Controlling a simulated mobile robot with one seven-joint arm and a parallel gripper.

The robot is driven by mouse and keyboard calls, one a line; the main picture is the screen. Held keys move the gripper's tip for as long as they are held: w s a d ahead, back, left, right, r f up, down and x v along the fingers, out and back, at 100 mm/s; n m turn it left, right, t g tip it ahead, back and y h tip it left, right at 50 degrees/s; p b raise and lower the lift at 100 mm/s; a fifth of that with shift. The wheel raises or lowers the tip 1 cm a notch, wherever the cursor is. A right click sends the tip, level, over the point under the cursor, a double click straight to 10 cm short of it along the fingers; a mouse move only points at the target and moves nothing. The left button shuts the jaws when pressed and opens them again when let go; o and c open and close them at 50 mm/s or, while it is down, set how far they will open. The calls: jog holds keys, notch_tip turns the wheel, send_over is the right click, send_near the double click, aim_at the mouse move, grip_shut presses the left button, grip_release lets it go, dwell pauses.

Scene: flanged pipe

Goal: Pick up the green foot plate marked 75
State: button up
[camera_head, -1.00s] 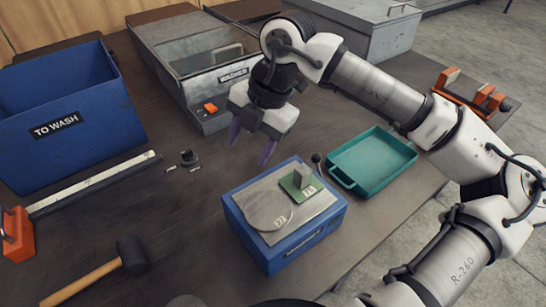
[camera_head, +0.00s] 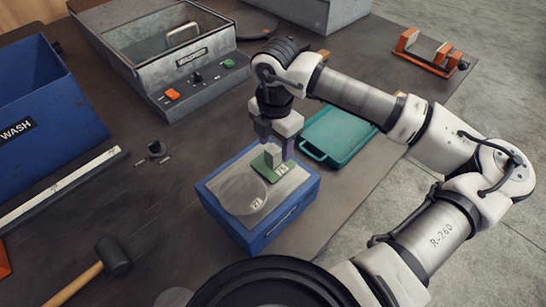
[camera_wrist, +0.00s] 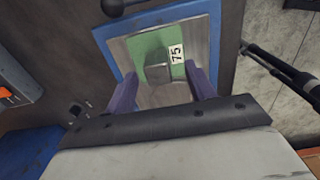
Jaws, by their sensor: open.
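The green foot plate (camera_head: 268,170) lies flat on the grey top of a blue box (camera_head: 285,236), at its far right part. A block-shaped upright stands on the plate. In the wrist view the plate (camera_wrist: 148,48) shows a white label reading 75, and the upright (camera_wrist: 157,69) sits near its lower middle. My gripper (camera_head: 275,155) is open over the plate, pointing down. In the wrist view its two purple fingers (camera_wrist: 163,88) stand either side of the plate's near part and the upright, with no visible grip. The gap between fingers and upright is hard to judge.
A round disc labelled 172 (camera_head: 243,194) lies on the same box top. A teal tray (camera_head: 340,137) is just right. A grey washer machine (camera_head: 170,55), a blue wash bin (camera_head: 45,100) and a mallet (camera_head: 100,262) stand around.

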aim_at(273, 149)
jog(key=shift+a+f+p, duration=0.2)
jog(key=shift+f+p, duration=0.5)
jog(key=shift+f, duration=1.45)
jog(key=shift+c, duration=0.2)
grip_shut()
